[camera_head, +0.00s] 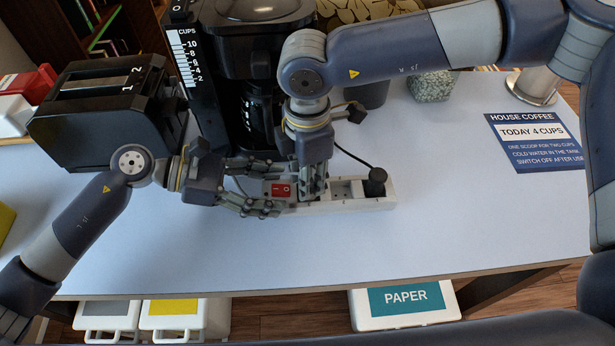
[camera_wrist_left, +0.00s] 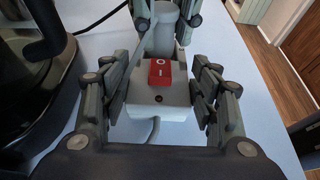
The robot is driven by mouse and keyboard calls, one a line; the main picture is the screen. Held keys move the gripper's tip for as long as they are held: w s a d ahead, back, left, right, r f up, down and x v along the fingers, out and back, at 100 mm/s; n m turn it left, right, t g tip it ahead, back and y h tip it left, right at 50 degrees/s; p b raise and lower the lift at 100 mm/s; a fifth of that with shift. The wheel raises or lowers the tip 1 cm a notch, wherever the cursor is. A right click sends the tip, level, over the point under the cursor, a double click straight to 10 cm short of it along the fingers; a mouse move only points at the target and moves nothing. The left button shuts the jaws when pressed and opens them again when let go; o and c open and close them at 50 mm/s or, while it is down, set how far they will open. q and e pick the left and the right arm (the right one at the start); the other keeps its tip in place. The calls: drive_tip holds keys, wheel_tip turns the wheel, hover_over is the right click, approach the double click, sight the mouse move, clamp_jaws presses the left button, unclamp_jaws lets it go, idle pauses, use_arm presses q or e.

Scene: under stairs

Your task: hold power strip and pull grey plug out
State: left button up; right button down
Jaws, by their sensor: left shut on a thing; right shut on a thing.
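The white power strip (camera_head: 346,204) lies on the pale table, with a red rocker switch (camera_head: 282,190) at its left end. My left gripper (camera_head: 277,188) has its fingers on both sides of that end; the left wrist view shows them flanking the strip's end (camera_wrist_left: 155,104) and the red switch (camera_wrist_left: 160,72). My right gripper (camera_head: 312,188) points down onto the strip just right of the switch. It is shut on the grey plug (camera_wrist_left: 166,36), mostly hidden in the head view. Whether the plug is fully seated cannot be told. A black plug (camera_head: 375,183) stands at the strip's right end.
A black coffee machine (camera_head: 207,95) and a black toaster (camera_head: 90,115) stand behind and left. A dark cup (camera_head: 367,93), a speckled pot (camera_head: 432,86) and a coffee sign (camera_head: 535,141) are at the back right. The table in front of the strip is clear.

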drive_tip(key=shift+r, duration=1.1)
drive_tip(key=shift+r, duration=3)
drive_tip(key=w+d+r, duration=0.2)
drive_tip(key=w+r, duration=0.2)
drive_tip(key=r, duration=0.4)
drive_tip(key=w+d+r, duration=0.1)
drive_tip(key=w+r, duration=0.3)
drive_tip(key=r, duration=0.5)
hover_over(331, 162)
wheel_tip(331, 162, down, 28)
drive_tip(key=shift+r, duration=0.15)
